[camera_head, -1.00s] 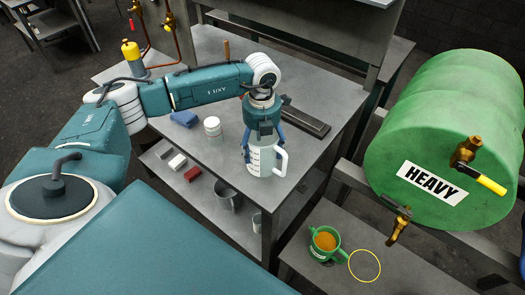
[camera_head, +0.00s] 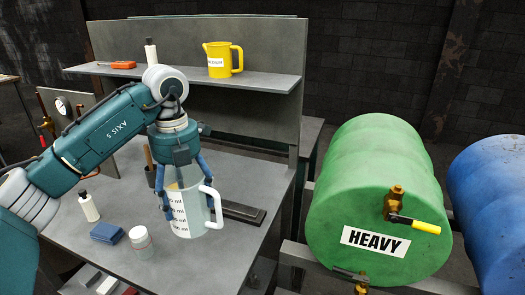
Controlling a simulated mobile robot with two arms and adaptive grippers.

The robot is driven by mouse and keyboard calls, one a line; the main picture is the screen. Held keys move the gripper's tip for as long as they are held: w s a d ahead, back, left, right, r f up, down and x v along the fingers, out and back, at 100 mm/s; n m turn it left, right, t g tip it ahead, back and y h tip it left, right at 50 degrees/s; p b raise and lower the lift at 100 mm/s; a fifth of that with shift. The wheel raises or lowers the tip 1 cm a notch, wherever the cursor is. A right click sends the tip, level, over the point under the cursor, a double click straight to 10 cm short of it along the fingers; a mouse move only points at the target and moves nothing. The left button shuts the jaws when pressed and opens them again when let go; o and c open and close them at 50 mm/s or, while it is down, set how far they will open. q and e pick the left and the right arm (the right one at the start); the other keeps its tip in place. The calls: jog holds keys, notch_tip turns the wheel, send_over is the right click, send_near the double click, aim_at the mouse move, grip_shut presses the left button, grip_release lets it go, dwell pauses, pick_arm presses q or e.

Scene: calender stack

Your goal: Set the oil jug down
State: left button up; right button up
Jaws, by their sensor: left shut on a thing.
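A pale, see-through measuring jug (camera_head: 203,219) with a white handle and ml markings is upright over the workbench (camera_head: 190,268). My left gripper (camera_head: 187,197) comes down from above with its blue fingers around the jug's upper body, shut on it. A tan tint shows inside near the jug's rim. I cannot tell whether the jug's base touches the bench. A yellow jug (camera_head: 222,60) with a partly legible label stands on the shelf (camera_head: 270,82) above. My right gripper is not in view.
A blue block (camera_head: 106,233), a white jar (camera_head: 141,242) and a white bottle (camera_head: 89,206) stand left of the jug. A dark flat bar (camera_head: 240,213) lies to its right. A green drum (camera_head: 375,190) marked HEAVY and a blue drum (camera_head: 492,200) are further right.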

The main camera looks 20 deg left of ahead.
aim_at(202, 233)
pick_arm(q)
jog(key=d+m, duration=0.1)
jog(key=m, duration=0.2)
jog(key=s+d+f+m, duration=0.1)
jog(key=m, duration=0.2)
jog(key=s+d+f+m, duration=0.1)
jog(key=d+m, duration=0.1)
jog(key=m, duration=0.2)
jog(key=shift+s+f, duration=0.1)
jog(key=shift+f, duration=0.15)
jog(key=s+d+f+m, duration=0.3)
jog(key=s+m, duration=0.3)
jog(key=m, duration=0.8)
jog(key=s+d+f+m, duration=0.4)
jog(key=s+d+m, duration=0.2)
jog(key=m, duration=0.8)
jog(key=shift+s+d+m+b, duration=0.25)
jog(key=shift+s+m+b, duration=0.05)
jog(key=shift+m+b, duration=0.1)
jog(key=shift+f, duration=0.1)
